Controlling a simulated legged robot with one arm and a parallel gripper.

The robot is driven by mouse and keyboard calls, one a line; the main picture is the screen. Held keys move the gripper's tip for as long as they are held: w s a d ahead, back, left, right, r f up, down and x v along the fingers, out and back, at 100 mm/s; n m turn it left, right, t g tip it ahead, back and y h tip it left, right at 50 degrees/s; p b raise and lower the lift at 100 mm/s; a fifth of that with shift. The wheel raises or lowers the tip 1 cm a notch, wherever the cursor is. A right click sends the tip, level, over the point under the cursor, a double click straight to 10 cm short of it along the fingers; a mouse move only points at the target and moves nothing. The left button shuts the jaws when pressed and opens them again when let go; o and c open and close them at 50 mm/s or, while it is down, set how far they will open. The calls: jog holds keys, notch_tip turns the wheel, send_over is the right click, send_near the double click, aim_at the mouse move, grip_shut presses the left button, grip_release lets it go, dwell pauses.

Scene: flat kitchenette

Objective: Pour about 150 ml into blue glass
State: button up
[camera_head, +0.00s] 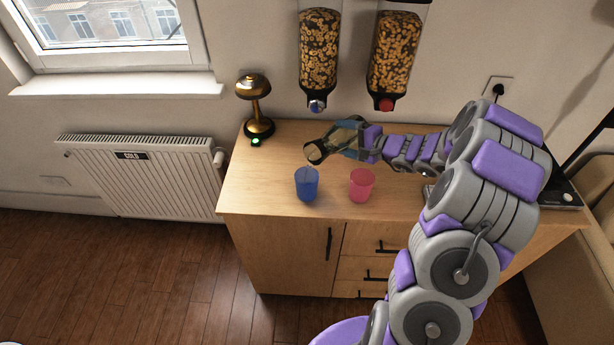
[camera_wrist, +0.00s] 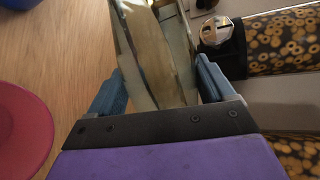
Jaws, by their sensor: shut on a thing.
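The blue glass (camera_head: 306,185) stands upright near the front edge of the wooden counter. A small part of it shows at the top left of the wrist view (camera_wrist: 18,3). My gripper (camera_head: 348,138) is shut on a clear, brownish container (camera_wrist: 160,55), its fingers on either side of it. In the head view the container (camera_head: 318,151) is tilted, its dark-rimmed end pointing left and down, above and behind the blue glass. I see no stream falling, and I cannot tell how much is in the container or the glass.
A pink glass (camera_head: 361,186) stands right of the blue one and shows in the wrist view (camera_wrist: 22,130). Two cereal dispensers (camera_head: 318,55) (camera_head: 394,58) hang on the wall behind. A brass lamp (camera_head: 256,105) stands at the counter's (camera_head: 262,190) back left.

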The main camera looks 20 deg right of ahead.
jog(key=shift+w+d+r, duration=0.1)
jog(key=shift+w+d, duration=0.05)
jog(key=shift+w+d, duration=0.1)
jog(key=shift+d, duration=0.1)
jog(key=shift+d+n, duration=0.1)
jog(key=shift+n, duration=0.2)
dwell(1.0)
jog(key=shift+w+r+p, duration=0.1)
jog(key=shift+w+p, duration=0.05)
jog(key=shift+p, duration=0.55)
jog(key=m+p, duration=0.1)
jog(key=p, duration=0.1)
jog(key=shift+w+d+y+p, duration=0.15)
jog(key=shift+y+p, duration=0.15)
jog(key=shift+y, duration=0.1)
jog(key=shift+p, duration=0.4)
